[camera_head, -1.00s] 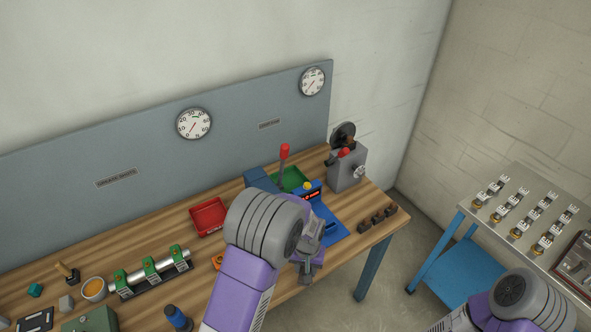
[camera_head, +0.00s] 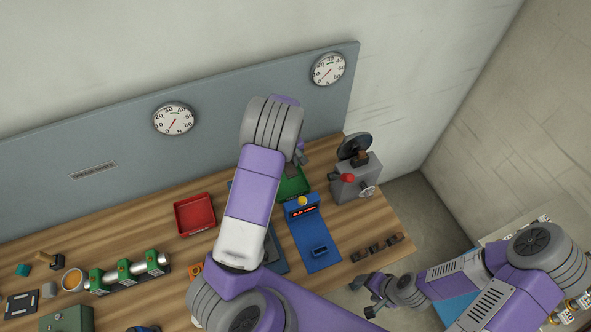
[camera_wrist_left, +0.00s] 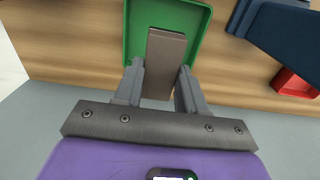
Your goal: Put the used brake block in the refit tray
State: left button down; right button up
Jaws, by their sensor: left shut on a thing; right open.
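A brown-grey brake block (camera_wrist_left: 166,62) is between the fingers of my left gripper (camera_wrist_left: 160,75) in the left wrist view. The gripper is shut on it, and the block overlaps the green tray (camera_wrist_left: 196,35); the gap between block and tray floor cannot be judged. In the head view, my left gripper (camera_head: 299,153) is at the back of the bench beside the green tray (camera_head: 300,181), partly hidden by my arm. A red tray (camera_head: 195,214) stands to its left. No readable label shows which is the refit tray. My right gripper (camera_head: 370,295) is open and empty near the bench's front right.
A blue device with a display (camera_head: 312,235) stands in front of the green tray. A grey machine (camera_head: 356,181) is to the right. Several dark blocks (camera_head: 377,247) lie in a row at the right edge. Green-clamped rollers (camera_head: 125,272) are at left.

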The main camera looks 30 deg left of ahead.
pick_arm(q)
send_over(288, 183)
notch_tip(288, 183, down, 6)
jog(key=shift+s+r, duration=0.15)
jog(key=shift+r, duration=0.05)
jog(key=shift+f, duration=2.15)
jog(key=shift+f, duration=0.15)
jog(key=c, duration=0.7)
grip_release()
jog(key=shift+o, duration=0.2)
notch_tip(288, 183, up, 12)
jog(key=shift+r, duration=0.2)
